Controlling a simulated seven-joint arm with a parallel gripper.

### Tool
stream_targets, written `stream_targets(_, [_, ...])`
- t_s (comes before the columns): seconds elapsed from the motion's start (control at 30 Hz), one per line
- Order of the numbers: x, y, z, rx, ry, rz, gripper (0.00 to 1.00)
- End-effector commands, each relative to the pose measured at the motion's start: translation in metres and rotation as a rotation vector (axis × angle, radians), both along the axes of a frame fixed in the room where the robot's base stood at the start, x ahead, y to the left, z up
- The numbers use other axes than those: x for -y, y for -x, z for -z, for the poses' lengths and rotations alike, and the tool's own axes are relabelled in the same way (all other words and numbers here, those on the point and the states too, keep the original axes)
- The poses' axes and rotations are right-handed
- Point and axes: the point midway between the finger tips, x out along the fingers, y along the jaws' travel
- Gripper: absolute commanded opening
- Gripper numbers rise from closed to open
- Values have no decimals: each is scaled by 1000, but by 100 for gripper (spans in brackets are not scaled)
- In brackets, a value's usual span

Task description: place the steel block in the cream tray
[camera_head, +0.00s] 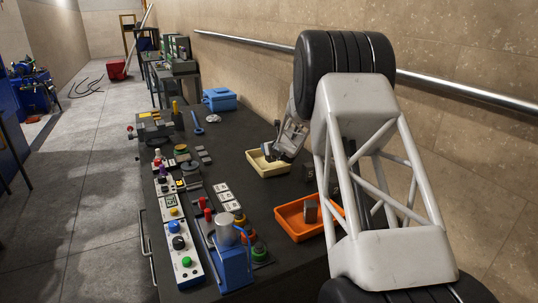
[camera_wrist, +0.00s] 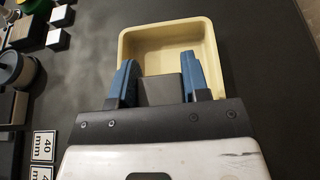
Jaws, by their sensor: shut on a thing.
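The cream tray (camera_head: 270,172) stands on the dark bench near the wall in the head view. It also fills the top middle of the wrist view (camera_wrist: 172,42), where its visible floor looks empty. My gripper (camera_head: 277,150) is at the tray's far side in the head view. In the wrist view, its blue fingers (camera_wrist: 160,80) are shut on a grey block (camera_wrist: 160,90), which looks like the steel block. The block overlaps the tray's near edge in that view. I cannot tell its height above the tray. The block's lower part is hidden.
A dark block (camera_head: 310,172) is between the trays. Control boxes, a blue device (camera_head: 233,262) and label cards (camera_head: 225,197) crowd the left. A blue box (camera_head: 219,99) stands farther back.

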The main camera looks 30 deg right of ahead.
Motion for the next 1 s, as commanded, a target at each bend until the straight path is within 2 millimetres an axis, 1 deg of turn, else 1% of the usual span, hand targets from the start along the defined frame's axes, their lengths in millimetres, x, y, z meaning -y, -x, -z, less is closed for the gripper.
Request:
stream_targets(0.33, [0,0,27,2,-1,0,0])
stream_targets(0.87, [0,0,32,2,1,0,0])
stream_targets(0.9, [0,0,34,0,0,0,47])
stream_targets(0.97, [0,0,34,0,0,0,56])
stream_targets(1.0, [0,0,34,0,0,0,62])
